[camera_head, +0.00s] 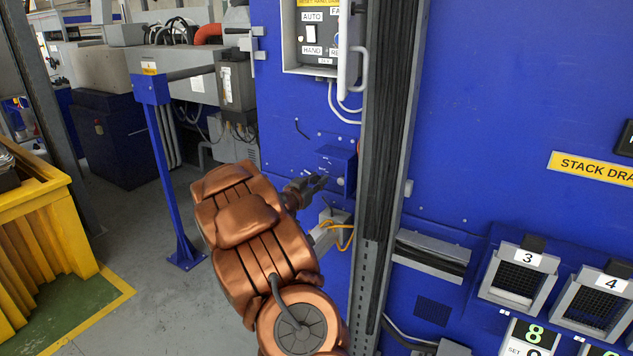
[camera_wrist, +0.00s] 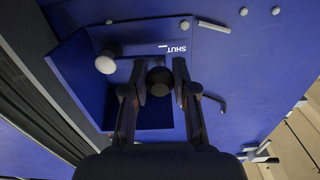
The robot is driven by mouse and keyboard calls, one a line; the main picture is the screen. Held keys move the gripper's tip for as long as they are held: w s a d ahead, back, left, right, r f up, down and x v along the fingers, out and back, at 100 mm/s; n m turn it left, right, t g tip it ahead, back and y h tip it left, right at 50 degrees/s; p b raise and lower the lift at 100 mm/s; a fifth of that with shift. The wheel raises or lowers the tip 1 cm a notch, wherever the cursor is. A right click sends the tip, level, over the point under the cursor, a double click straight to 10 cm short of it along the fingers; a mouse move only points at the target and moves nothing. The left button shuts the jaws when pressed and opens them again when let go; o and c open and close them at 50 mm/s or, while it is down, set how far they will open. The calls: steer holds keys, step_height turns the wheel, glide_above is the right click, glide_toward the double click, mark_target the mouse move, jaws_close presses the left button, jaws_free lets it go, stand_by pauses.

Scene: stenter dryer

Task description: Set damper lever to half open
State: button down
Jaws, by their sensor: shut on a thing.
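The damper lever shows in the wrist view as a dark round knob (camera_wrist: 159,80) between my fingertips. My gripper (camera_head: 318,184) is shut on this knob, in front of the blue panel beside a small blue box (camera_head: 340,160). In the wrist view my gripper (camera_wrist: 160,82) has one finger on each side of the knob. The lever's shaft and any half-open mark are hidden. In the head view I cannot make out the lever behind my fingers.
A pale round knob (camera_wrist: 105,64) sits on the blue box near my fingers. A black hook (camera_wrist: 218,103) is on the panel. In the head view, a grey vertical channel (camera_head: 385,150) stands right of my gripper and a control box (camera_head: 322,35) hangs above. Orange cable (camera_head: 345,236) lies below.

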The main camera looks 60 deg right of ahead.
mark_target(319, 178)
steer(key=shift+b, duration=0.35)
steer(key=m+b, duration=0.1)
steer(key=r+m+b, duration=0.1)
steer(key=m+b, duration=0.1)
steer(key=shift+s+r, duration=0.15)
steer(key=shift+r, duration=0.15)
steer(key=shift+s+r+m+b, duration=0.25)
steer(key=shift+r+m+b, duration=0.35)
steer(key=shift+m+b, duration=0.5)
steer(key=c, duration=0.9)
jaws_free()
steer(key=a, duration=1.2)
steer(key=shift+s, duration=0.25)
